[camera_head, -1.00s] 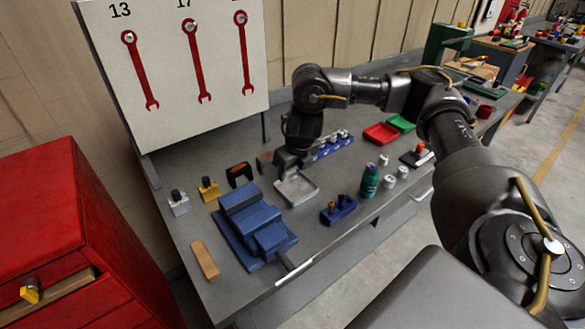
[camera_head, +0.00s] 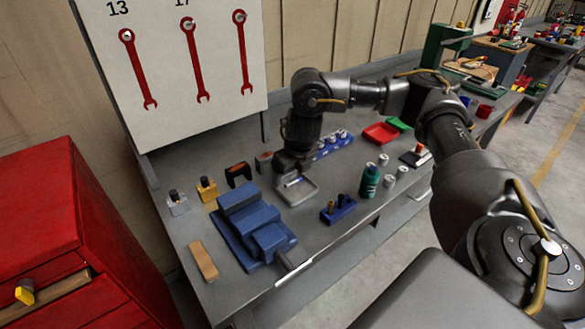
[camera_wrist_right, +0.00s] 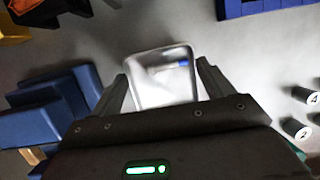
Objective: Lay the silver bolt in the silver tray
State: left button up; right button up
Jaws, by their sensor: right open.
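The silver tray (camera_head: 303,196) lies on the grey bench beside the blue vise; it also shows between my fingers in the right wrist view (camera_wrist_right: 150,96). A small, bright, slim piece, apparently the silver bolt (camera_head: 292,183), lies in the tray. In the wrist view a light piece with a blue end (camera_wrist_right: 183,63) shows near the tray's far right corner, blurred. My right gripper (camera_head: 291,172) is just above the tray's far side. Its fingers (camera_wrist_right: 162,88) are apart, one on each side of the tray in the picture, with nothing held. My left gripper is out of view.
The blue vise (camera_head: 250,225) stands left of the tray. A dark blue holder (camera_head: 339,212) and a green bottle (camera_head: 369,181) stand to the right. A blue rack (camera_head: 333,146) with several silver pieces is behind. Small blocks (camera_head: 207,189) stand at the left.

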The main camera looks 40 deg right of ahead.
jog(key=p+v, duration=0.2)
jog(key=v, duration=0.8)
jog(key=shift+r, duration=0.35)
dwell(0.4)
